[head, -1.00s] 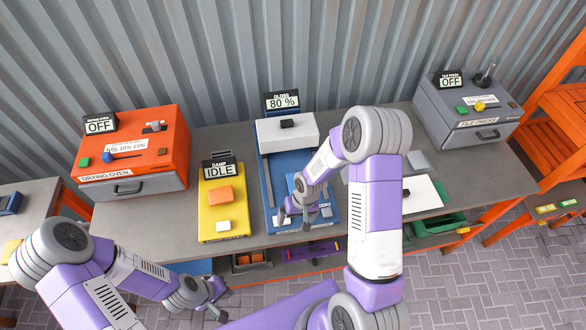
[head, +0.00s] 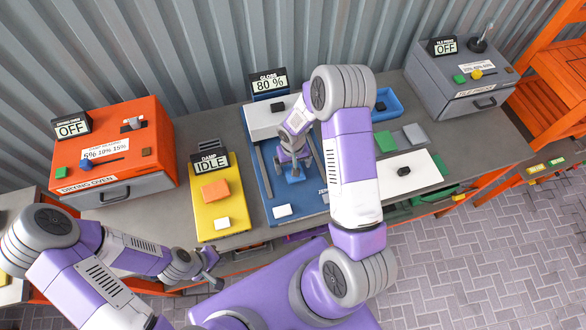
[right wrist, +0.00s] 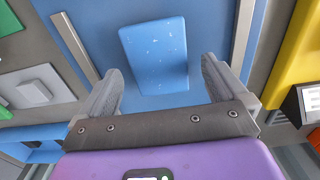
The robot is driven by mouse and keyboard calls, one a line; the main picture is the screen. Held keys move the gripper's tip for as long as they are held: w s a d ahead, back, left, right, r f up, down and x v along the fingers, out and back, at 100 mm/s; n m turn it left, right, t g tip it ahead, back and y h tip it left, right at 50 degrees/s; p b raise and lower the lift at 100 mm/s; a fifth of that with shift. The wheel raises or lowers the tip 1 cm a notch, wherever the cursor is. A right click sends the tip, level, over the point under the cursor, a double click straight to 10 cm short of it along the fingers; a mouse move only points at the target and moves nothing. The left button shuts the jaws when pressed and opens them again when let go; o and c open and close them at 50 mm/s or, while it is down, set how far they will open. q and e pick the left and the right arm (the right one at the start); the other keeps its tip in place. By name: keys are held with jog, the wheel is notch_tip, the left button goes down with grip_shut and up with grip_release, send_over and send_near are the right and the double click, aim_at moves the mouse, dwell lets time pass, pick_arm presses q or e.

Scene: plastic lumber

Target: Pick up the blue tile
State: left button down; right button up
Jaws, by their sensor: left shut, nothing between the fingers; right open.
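The blue tile (right wrist: 155,52) is a rounded, white-speckled slab on the blue bed (right wrist: 205,35) of the gloss device. In the right wrist view it lies ahead of and partly between my right gripper's (right wrist: 162,78) open fingers. My left gripper (head: 212,280) is shut and empty, in front of the table's front edge, away from the tile.
The gloss device's white block (head: 262,122) is behind the tile. The yellow damp device (head: 208,224) is to the left with an orange tile (head: 215,191). The drying oven (head: 120,150) is further left. A white board (head: 425,172) and the tile press (head: 460,80) are to the right.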

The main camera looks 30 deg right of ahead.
jog(key=shift+s+f, duration=0.15)
jog(key=shift+f, duration=0.15)
jog(key=shift+c, duration=0.3)
jog(key=c, duration=1.2)
